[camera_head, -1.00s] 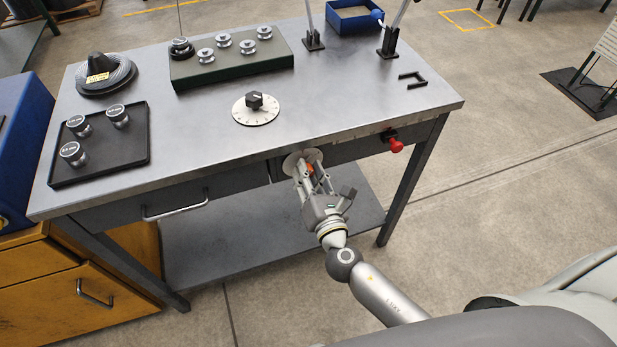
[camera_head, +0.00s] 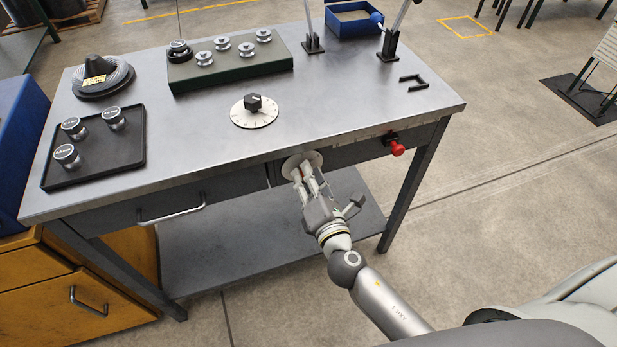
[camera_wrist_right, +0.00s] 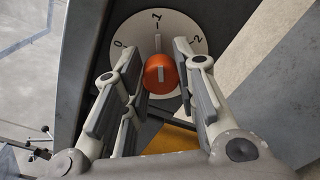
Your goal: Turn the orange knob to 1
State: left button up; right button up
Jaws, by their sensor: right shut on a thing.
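The orange knob (camera_wrist_right: 160,74) sits on a round white dial (camera_wrist_right: 168,24) marked 0, 1 and 2. In the head view the dial (camera_head: 302,164) is on the table's front face, under the top's edge. The knob's pale pointer line points up towards the 1 in the wrist view. My right gripper (camera_wrist_right: 163,75) is shut on the knob, one finger on each side; it also shows in the head view (camera_head: 304,172). There its fingers mostly hide the knob. My left gripper is not in view.
A red button (camera_head: 397,148) sticks out of the table front, right of the dial. A drawer handle (camera_head: 170,210) is to the left. A black knob on a white dial (camera_head: 254,112), a dark tray (camera_head: 88,165) and levers stand on the tabletop.

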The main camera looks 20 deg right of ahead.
jog(key=o, duration=1.1)
jog(key=shift+c, duration=0.2)
jog(key=s, duration=1.2)
jog(key=shift+r, duration=0.25)
jog(key=shift+d, duration=0.1)
jog(key=s+d+f+m+g+p, duration=0.1)
jog(key=s+d+f+m+g, duration=0.15)
jog(key=f, duration=0.75)
jog(key=s+d+f+m+g, duration=0.1)
jog(key=s+f+m+g, duration=0.25)
jog(key=f, duration=0.75)
jog(key=s+d+f+m+g+p, duration=0.1)
jog(key=s+f+m+g, duration=0.15)
jog(key=f, duration=0.75)
jog(key=s+d+f+m+g, duration=0.2)
jog(key=s+f+m+g, duration=0.2)
jog(key=s+f+m, duration=0.3)
jog(key=s+d+f+m+g+p, duration=0.1)
jog(key=s+f+m+g, duration=0.3)
jog(key=s+f+m, duration=0.4)
jog(key=s+f, duration=0.1)
jog(key=s, duration=0.6)
jog(key=shift+s+d+f, duration=0.35)
jog(key=shift+d, duration=0.05)
